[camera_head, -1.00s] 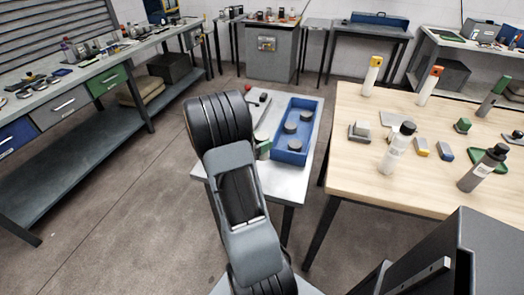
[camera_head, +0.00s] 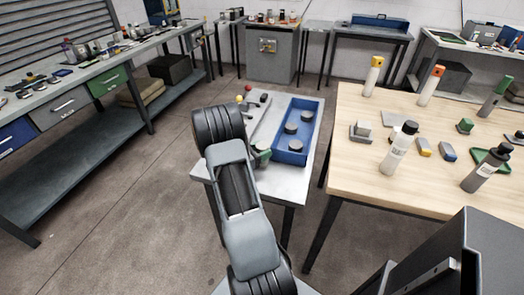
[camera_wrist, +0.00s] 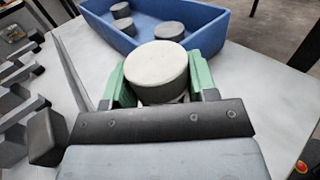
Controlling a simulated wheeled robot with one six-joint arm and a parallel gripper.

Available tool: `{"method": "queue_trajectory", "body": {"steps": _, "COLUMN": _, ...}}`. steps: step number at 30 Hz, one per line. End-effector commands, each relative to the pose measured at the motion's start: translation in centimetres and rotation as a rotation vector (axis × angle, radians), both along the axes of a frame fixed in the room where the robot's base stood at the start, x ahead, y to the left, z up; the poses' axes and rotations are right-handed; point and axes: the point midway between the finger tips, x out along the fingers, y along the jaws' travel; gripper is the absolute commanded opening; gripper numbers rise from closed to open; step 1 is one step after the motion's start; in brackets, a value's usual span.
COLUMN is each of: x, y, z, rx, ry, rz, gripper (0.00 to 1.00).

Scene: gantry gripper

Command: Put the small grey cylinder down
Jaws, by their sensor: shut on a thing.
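My gripper (camera_wrist: 158,85) has green fingers shut on the small grey cylinder (camera_wrist: 157,66), one finger on each side. The cylinder looks upright, with its pale flat top showing. It is just outside the near wall of the blue tray (camera_wrist: 213,36), over the grey metal table. I cannot tell whether it touches the table top. In the head view my gripper (camera_head: 263,154) is beside the left wall of the tray (camera_head: 319,120), and the cylinder is mostly hidden by my arm. Three dark cylinders (camera_head: 296,145) stand inside the tray.
Bare metal table top (camera_wrist: 262,90) lies right of my gripper. Grey metal parts (camera_wrist: 18,105) lie on the left, with red and yellow knobs behind my arm. A wooden table (camera_head: 365,180) with bottles and blocks stands to the right, across a narrow gap.

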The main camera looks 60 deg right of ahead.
Motion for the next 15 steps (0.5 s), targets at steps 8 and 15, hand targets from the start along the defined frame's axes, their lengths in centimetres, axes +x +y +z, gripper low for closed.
{"method": "queue_trajectory", "body": {"steps": 8, "x": 0.02, "y": -0.01, "z": -0.34, "rx": -0.001, "ry": -0.001, "rz": 0.0, "gripper": 0.08}}
{"method": "queue_trajectory", "body": {"steps": 15, "x": -0.01, "y": 0.0, "z": -0.27, "rx": 0.0, "ry": 0.0, "rz": 0.0, "gripper": 0.74}}
